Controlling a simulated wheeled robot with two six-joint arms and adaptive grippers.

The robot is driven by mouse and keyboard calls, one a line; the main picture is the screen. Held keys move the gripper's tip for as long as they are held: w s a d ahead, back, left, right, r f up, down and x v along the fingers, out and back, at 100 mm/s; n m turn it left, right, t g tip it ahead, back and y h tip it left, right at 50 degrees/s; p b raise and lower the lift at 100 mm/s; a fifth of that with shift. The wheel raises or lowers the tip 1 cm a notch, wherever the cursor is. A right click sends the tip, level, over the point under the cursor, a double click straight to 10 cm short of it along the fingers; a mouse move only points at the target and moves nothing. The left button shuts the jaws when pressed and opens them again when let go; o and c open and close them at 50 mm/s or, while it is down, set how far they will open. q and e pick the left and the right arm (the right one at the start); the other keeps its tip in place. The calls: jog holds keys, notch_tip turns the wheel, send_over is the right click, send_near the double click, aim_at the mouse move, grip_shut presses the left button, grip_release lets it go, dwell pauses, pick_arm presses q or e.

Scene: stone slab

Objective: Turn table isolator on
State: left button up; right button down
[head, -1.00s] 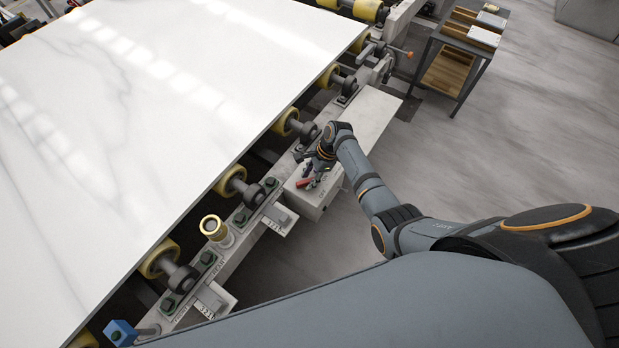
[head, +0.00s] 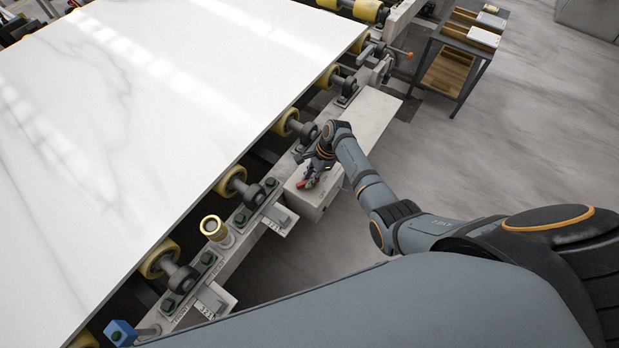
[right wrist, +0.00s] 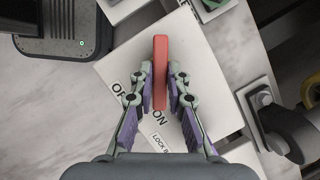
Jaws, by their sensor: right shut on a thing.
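The isolator's red handle (head: 304,184) sits on top of a pale box (head: 312,205) beside the stone slab's roller frame. In the right wrist view the red handle (right wrist: 160,65) stands upright in the picture. Partly covered "OFF" lettering (right wrist: 118,90) is left of it, and "ON" lettering (right wrist: 158,117) is just below it. My right gripper (head: 311,176) is over the box. In the right wrist view its two fingers (right wrist: 160,90) are shut on the handle, one on each side. My left gripper is out of view.
The white marble slab (head: 150,110) lies on yellow rollers (head: 287,122) left of the box. A gold-topped post (head: 213,228) and a blue block (head: 120,333) stand along the frame. A shelved cart (head: 462,60) is at the back right. The floor to the right is clear.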

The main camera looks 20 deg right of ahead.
jog(key=n+g, duration=0.1)
jog(key=n, duration=0.2)
jog(key=shift+w+n, duration=0.15)
jog(key=shift+n, duration=0.25)
jog(key=shift+n+g+h+b, duration=0.4)
jog(key=shift+n+g+b, duration=0.2)
jog(key=shift+n, duration=0.7)
jog(key=c, duration=1.3)
grip_release()
jog(key=v, duration=1.2)
jog(key=shift+w+a, duration=0.1)
jog(key=shift+a, duration=0.05)
